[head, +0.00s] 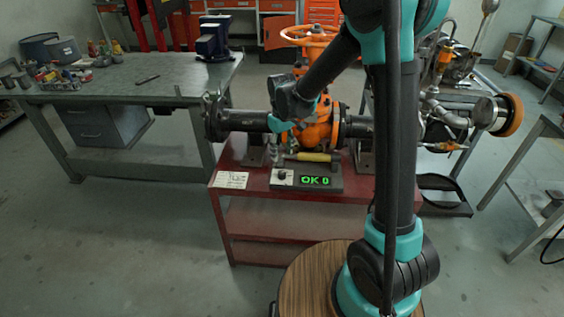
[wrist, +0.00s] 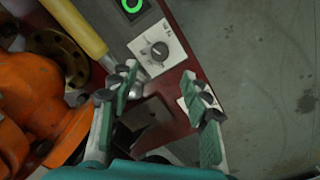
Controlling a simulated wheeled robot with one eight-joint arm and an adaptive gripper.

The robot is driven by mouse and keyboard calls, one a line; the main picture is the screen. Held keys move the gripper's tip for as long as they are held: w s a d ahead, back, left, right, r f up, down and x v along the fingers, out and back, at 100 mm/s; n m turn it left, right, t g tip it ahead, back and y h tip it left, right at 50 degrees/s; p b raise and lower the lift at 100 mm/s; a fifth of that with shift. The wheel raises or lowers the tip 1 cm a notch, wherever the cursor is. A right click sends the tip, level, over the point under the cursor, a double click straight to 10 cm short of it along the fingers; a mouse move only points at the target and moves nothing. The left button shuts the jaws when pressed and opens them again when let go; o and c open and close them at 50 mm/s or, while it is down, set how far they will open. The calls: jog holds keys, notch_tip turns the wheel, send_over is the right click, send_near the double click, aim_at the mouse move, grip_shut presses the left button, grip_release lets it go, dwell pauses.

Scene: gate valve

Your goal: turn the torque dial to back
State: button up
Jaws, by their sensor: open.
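The dial shows beyond and between the fingertips, not touched as far as I can see. In the head view my gripper (head: 276,142) hangs above and behind the dial, partly blurred into the valve's pipe.
A yellow-handled tool (head: 313,157) lies beside the display box. The orange gate valve (head: 318,132) with its handwheel (head: 309,35) stands behind, on the red cart (head: 229,160). A workbench (head: 130,80) is at left.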

jog(key=shift+r, duration=1.3)
jog(key=s+d+f+m+t, duration=0.1)
jog(key=s+d+m, duration=0.3)
jog(key=s+d, duration=0.5)
jog(key=s+d+f+m+t, duration=0.1)
jog(key=s+d+m+t, duration=0.2)
jog(key=s+d, duration=0.7)
jog(key=d+m, duration=0.1)
jog(key=d, duration=0.3)
jog(key=shift+s+d, duration=0.3)
jog(key=shift+d, duration=0.05)
